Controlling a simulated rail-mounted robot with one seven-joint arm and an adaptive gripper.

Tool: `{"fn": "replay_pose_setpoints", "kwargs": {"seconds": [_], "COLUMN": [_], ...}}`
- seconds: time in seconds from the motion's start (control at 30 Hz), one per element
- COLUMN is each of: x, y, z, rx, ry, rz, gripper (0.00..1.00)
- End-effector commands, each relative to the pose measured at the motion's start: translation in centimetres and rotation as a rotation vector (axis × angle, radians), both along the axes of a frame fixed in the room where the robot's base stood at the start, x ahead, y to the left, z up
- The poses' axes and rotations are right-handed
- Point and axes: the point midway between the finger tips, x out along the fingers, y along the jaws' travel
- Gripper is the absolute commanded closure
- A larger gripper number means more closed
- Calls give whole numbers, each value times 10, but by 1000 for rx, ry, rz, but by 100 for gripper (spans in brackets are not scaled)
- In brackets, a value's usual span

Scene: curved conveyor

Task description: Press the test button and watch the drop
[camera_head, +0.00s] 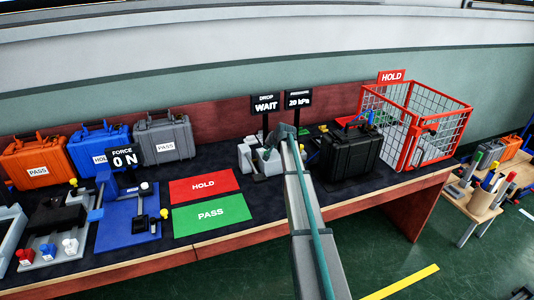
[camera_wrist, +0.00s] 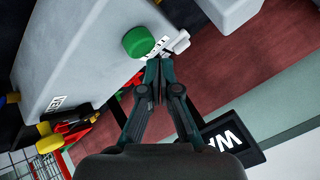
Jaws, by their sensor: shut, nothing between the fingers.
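The grey test box (camera_wrist: 85,55) fills the upper left of the wrist view. Its green button (camera_wrist: 138,42) sits near the box's edge, beside a label partly hidden by my fingers. My gripper (camera_wrist: 157,64) is shut and empty, its tips close to the right and below the button; I cannot tell whether they touch the box. A yellow knob (camera_wrist: 48,144) shows near a label reading VENT. In the head view, my arm covers much of the grey station (camera_head: 268,163). The drop sign (camera_head: 266,104) reads WAIT and the pressure sign (camera_head: 298,99) reads 20 hPa.
A black case (camera_head: 350,152) stands right of the station, before the red HOLD cage (camera_head: 408,152). A red HOLD mat (camera_head: 204,186) and green PASS mat (camera_head: 211,214) lie left. Orange (camera_head: 37,162), blue (camera_head: 100,147) and grey (camera_head: 166,138) cases stand at the back left.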

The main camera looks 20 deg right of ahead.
Motion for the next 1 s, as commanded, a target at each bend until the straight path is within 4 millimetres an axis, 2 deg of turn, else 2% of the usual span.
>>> {"fn": "replay_pose_setpoints", "kwargs": {"seconds": [0.27,0.8,1.0], "x": [0,0,0], "y": [0,0,0], "z": [3,47,50], "rx": [0,0,0], "ry": [-1,-1,0], "rz": [-1,0,0], "gripper": [100,100,100]}}
